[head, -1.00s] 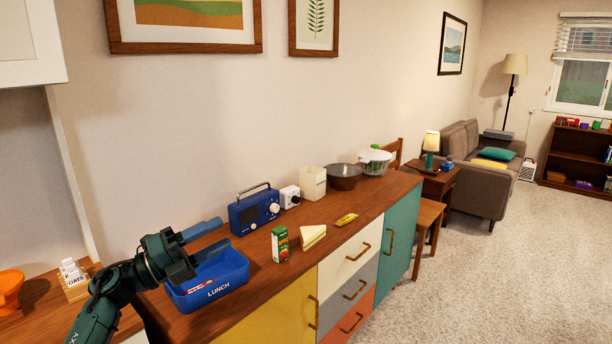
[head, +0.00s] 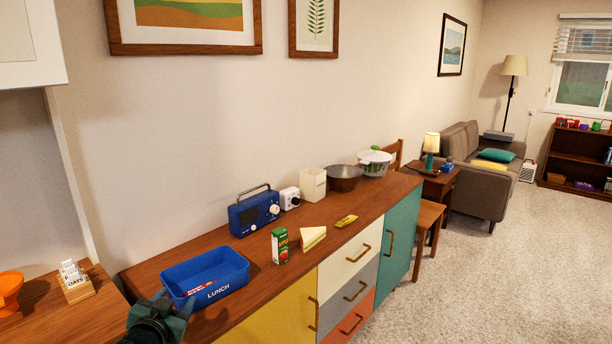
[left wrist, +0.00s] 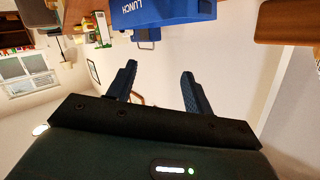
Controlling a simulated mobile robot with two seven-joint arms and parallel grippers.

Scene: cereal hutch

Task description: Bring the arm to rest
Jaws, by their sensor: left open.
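My left gripper (head: 160,318) shows only in part at the bottom edge of the head view, in front of the sideboard and below the lunch box. In the left wrist view my left gripper (left wrist: 158,70) has its two fingers apart with nothing between them. The blue lunch box (head: 225,287) stands on the sideboard with a red item inside. It also shows at the top of the left wrist view (left wrist: 160,12), clear of the fingers. My right gripper is in neither view.
On the sideboard (head: 330,247) are a juice carton (head: 280,245), a sandwich (head: 313,238), a yellow packet (head: 346,221), a blue radio (head: 254,212) and a metal bowl (head: 344,178).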

